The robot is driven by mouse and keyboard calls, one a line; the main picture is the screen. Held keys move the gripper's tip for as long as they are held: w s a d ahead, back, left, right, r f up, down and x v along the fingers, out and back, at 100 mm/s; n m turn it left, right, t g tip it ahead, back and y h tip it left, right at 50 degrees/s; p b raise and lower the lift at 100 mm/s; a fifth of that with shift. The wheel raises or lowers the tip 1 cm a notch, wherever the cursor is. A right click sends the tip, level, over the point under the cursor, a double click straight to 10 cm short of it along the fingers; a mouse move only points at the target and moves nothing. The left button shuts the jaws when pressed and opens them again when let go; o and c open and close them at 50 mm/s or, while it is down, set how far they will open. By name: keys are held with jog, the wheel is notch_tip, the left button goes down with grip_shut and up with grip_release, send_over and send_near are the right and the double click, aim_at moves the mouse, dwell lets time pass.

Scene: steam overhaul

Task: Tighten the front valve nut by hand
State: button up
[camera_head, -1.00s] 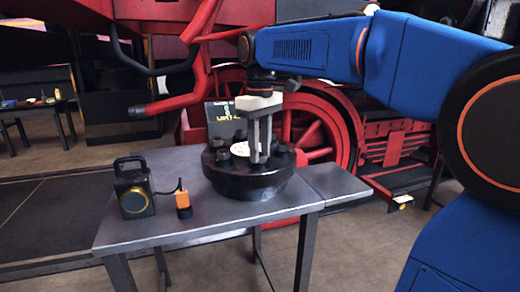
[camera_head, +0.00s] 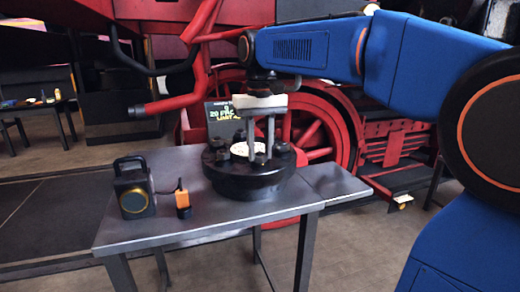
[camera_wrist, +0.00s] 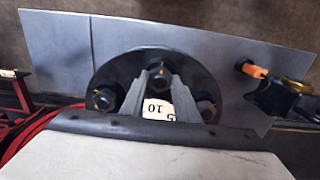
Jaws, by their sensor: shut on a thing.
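The valve cover (camera_head: 250,185) is a dark round flange on the grey table, with several bolt nuts around its rim. A pale dial disc (camera_head: 240,150) lies at its middle. My gripper (camera_head: 260,160) points straight down over the near side of the cover. Its two fingers are shut on the front valve nut (camera_wrist: 160,71), which shows between the fingertips in the wrist view. Neighbouring nuts (camera_wrist: 103,98) and (camera_wrist: 207,106) sit to either side, apart from the fingers. In the head view the fingers partly hide the held nut.
A black lamp (camera_head: 133,190) and a small orange-and-black device (camera_head: 182,200) stand on the left of the table (camera_head: 205,222). A small display (camera_head: 222,121) with lit text stands behind the cover. Red locomotive wheels (camera_head: 318,125) are behind the table.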

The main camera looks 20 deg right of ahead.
jog(key=shift+r, duration=0.1)
jog(key=o, duration=1)
jog(key=shift+o, duration=0.2)
notch_tip(320, 180, up, 17)
jog(key=shift+r, duration=0.15)
jog(key=t, duration=0.2)
send_near(260, 153)
jog(key=s+d+f, duration=0.4)
jog(key=s+f, duration=0.3)
jog(key=s, duration=0.2)
jog(key=s+d+f+t, duration=0.1)
jog(key=s+f, duration=0.5)
jog(key=f, duration=0.5)
jog(key=s+d+f+t, duration=0.1)
jog(key=s+d+f, duration=0.1)
jog(key=s+f, duration=0.5)
notch_tip(260, 153, down, 5)
jog(key=shift+r+t, duration=0.1)
jog(key=shift+t, duration=0.3)
